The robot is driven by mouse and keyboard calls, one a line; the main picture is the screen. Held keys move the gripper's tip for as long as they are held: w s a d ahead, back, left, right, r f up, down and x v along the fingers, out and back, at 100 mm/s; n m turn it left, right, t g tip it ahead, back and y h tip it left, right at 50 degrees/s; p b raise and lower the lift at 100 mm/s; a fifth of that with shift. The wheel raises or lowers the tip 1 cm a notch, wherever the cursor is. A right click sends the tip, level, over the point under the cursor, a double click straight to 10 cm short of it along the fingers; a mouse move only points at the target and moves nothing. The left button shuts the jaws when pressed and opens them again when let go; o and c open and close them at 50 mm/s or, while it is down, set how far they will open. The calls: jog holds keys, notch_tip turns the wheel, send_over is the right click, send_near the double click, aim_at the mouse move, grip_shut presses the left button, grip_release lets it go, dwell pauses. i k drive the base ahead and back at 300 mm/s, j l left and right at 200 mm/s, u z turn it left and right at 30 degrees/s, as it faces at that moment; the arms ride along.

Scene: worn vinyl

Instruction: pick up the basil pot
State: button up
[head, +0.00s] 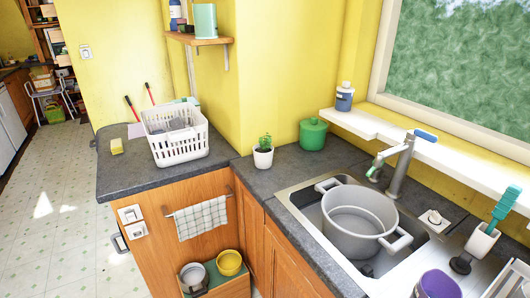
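The basil pot (263,157) is a small white pot with a green leafy plant. It stands upright on the dark grey counter in the head view, near the inner corner by the yellow wall. It is a little left of a green lidded canister and right of the white dish basket, apart from both. My gripper is not in view.
A white dish basket (178,146) stands left of the pot, and a green canister (313,134) stands to its right. The sink (297,195) holds a large grey pot (357,222) under the tap (400,165). Bare counter (262,185) lies in front of the basil pot.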

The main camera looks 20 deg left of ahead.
aim_at(263, 151)
jog(key=i+j, duration=0.2)
jog(key=j, duration=0.2)
jog(key=i+j, duration=0.15)
jog(key=j, duration=0.25)
jog(key=i+j+u, duration=0.1)
jog(key=j, duration=0.35)
jog(key=i+j, duration=0.3)
jog(key=i+j+u, duration=0.1)
jog(key=j, duration=0.35)
jog(key=i+j, duration=0.5)
jog(key=j, duration=0.3)
